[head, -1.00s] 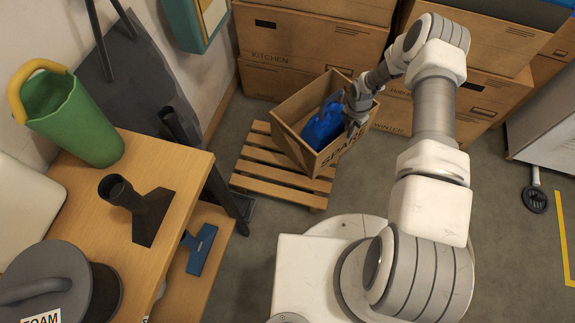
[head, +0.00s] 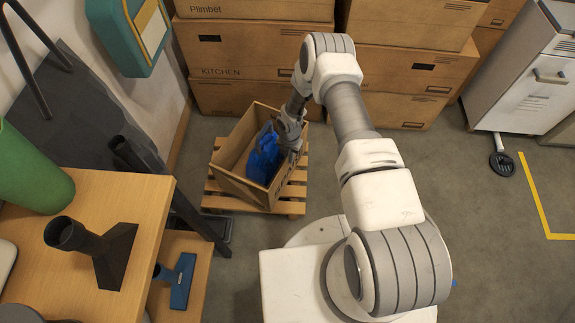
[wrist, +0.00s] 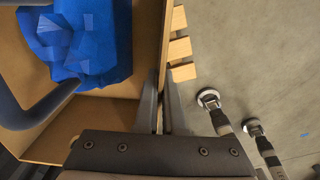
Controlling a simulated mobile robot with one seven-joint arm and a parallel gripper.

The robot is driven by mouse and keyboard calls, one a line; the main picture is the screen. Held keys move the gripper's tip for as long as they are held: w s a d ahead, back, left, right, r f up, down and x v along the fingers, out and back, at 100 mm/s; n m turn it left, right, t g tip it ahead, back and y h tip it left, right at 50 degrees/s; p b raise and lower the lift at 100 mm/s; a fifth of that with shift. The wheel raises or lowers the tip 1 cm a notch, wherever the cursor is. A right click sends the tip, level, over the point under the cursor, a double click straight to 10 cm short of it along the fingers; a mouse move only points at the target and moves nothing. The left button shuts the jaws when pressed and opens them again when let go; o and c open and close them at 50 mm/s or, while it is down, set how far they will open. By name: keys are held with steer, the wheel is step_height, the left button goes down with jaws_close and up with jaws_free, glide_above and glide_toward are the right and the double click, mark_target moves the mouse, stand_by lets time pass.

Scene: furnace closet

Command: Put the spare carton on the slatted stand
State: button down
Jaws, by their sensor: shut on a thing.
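The spare carton (head: 239,187) is an open brown box with a blue jug-like thing (head: 264,156) inside. It is over the slatted stand (head: 226,203), a low pallet of pale wood on the floor, and covers most of its slats. Whether its bottom touches the slats is hard to tell. My gripper (head: 293,142) is shut on the carton's right wall. The wrist view shows the carton (wrist: 148,45) with its wall between the fingers (wrist: 164,100), and the stand's slat ends (wrist: 180,48) just beyond that wall.
Stacked cartons (head: 245,62) stand behind the stand. A wooden bench (head: 135,190) with a dark nozzle (head: 95,247) and green container (head: 30,180) is at left. A dark tube (head: 185,205) runs close to the stand's left. Floor at right is clear up to a white cabinet (head: 525,70).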

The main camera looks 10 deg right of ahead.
mark_target(288, 165)
steer(key=shift+s+a+f+b, duration=0.15)
steer(key=shift+f+b, duration=0.3)
steer(key=shift+f, duration=0.65)
steer(key=shift+w+a+f+b, duration=0.15)
steer(key=shift+f+b, duration=0.25)
steer(key=shift+f, duration=0.65)
steer(key=shift+s, duration=0.1)
steer(key=shift+f, duration=0.15)
steer(key=c, duration=1)
jaws_free()
